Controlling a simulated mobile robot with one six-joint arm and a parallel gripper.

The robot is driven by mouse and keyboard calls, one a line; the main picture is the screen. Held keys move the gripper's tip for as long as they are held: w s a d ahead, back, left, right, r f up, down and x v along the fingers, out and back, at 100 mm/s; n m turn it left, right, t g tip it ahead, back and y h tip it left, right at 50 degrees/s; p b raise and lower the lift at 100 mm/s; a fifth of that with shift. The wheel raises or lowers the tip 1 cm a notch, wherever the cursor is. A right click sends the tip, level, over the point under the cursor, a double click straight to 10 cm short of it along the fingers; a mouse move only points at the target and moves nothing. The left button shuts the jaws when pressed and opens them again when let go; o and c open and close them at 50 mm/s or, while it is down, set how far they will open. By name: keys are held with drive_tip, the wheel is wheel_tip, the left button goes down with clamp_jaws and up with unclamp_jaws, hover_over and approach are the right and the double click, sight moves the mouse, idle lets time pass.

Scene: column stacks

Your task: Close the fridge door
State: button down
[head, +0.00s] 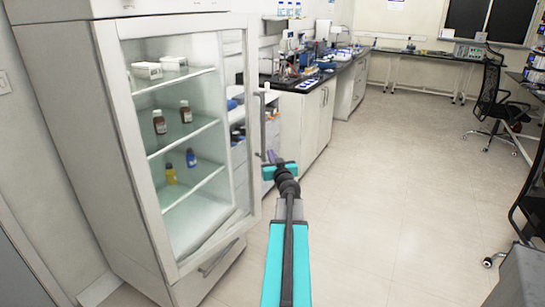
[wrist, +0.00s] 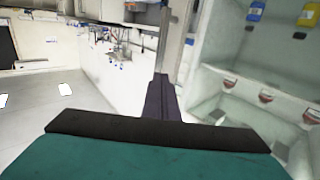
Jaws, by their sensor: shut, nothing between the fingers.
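The white fridge (head: 62,110) stands at the left in the head view. Its glass door (head: 253,190) looks partly open, with its handle side swung out to the right. The bar handle (head: 263,125) is on that free edge. Through the glass I see shelves with white boxes and several bottles. My gripper (head: 271,157) is just right of the door edge, near the handle's lower end; I cannot tell if it touches. Its dark fingers (wrist: 163,98) are shut and empty in the wrist view. There, the door's frame (wrist: 187,45) rises just right of them, apparently upside down.
A lower drawer (head: 222,258) is under the door. A rack with small items stands just beyond the fridge. A dark-topped bench (head: 330,75) with lab gear runs behind. The tiled floor (head: 400,170) is open to the right, up to office chairs (head: 490,100).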

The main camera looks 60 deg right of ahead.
sight(263, 139)
drive_tip(key=shift+p+x, duration=2.25)
drive_tip(key=shift+x, duration=3.5)
